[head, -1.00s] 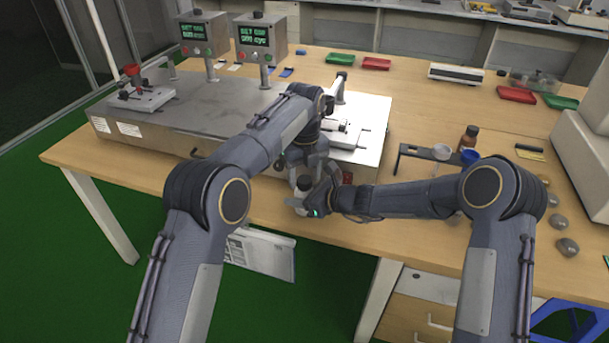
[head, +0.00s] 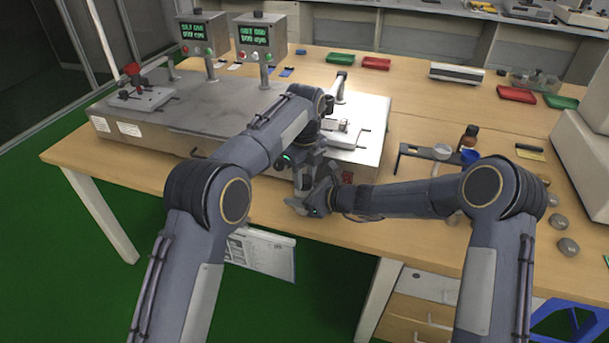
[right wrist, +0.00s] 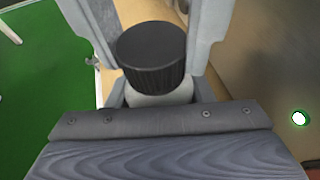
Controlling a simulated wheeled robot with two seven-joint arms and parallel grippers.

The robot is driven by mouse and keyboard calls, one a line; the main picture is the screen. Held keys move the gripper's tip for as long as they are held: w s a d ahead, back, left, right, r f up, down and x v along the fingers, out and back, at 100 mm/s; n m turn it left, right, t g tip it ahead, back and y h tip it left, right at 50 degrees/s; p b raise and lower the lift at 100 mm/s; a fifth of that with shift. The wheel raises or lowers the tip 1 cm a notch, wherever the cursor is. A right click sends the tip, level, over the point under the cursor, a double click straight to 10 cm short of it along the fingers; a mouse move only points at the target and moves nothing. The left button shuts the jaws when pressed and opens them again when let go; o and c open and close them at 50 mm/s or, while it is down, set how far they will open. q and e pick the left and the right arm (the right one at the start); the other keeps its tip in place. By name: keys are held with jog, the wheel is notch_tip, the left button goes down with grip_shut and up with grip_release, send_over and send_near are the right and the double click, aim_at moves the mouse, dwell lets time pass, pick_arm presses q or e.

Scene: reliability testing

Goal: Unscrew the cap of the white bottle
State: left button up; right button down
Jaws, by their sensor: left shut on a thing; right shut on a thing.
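The white bottle (right wrist: 160,98) shows in the right wrist view as a pale shoulder under a ribbed black cap (right wrist: 152,60). My right gripper (head: 308,203) is shut on the bottle's body near the table's front edge and holds it about upright. My left gripper (head: 303,182) reaches down from above and is shut on the cap; its two grey fingers stand on either side of the cap in the right wrist view (right wrist: 150,35). In the head view the grippers hide most of the bottle and cap. The cap still sits on the bottle.
The metal test bench (head: 235,120) with two display boxes stands just behind the grippers. To the right are a dark stand (head: 415,152), a brown bottle (head: 468,137) and several grey stones (head: 568,246).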

pick_arm(q)
jog(key=n, duration=0.7)
jog(key=shift+n, duration=0.4)
jog(key=n, duration=0.5)
jog(key=o, duration=1.1)
jog(key=shift+c, duration=0.2)
